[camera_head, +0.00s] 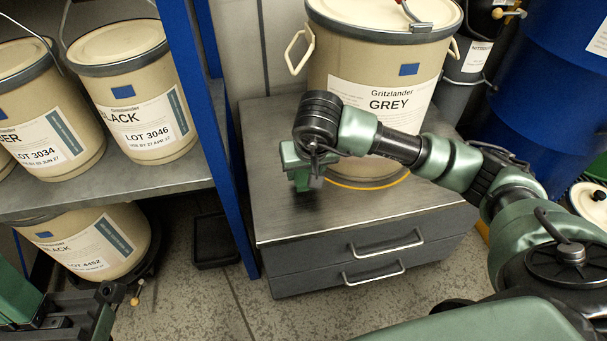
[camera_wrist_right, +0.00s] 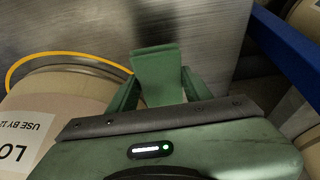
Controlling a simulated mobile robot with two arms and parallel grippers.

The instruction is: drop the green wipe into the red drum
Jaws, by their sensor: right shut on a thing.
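My right gripper (camera_head: 303,176) is above the left part of the cabinet top, in front of the GREY pail. In the right wrist view its two green fingers (camera_wrist_right: 157,92) are closed on a flat green piece, the green wipe (camera_wrist_right: 156,72), which sticks out beyond them. In the head view the wipe cannot be told apart from the green fingers. My left gripper (camera_head: 75,312) is partly in view at the bottom left corner, and its jaw opening does not show clearly. No red drum shows in either view.
The GREY pail (camera_head: 372,65) stands on the grey drawer cabinet (camera_head: 275,215), with a yellow ring at its base. A blue-posted shelf (camera_head: 180,182) with several pails is at left. A blue drum (camera_head: 545,75) stands at right. A black tray (camera_head: 215,240) lies on the floor.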

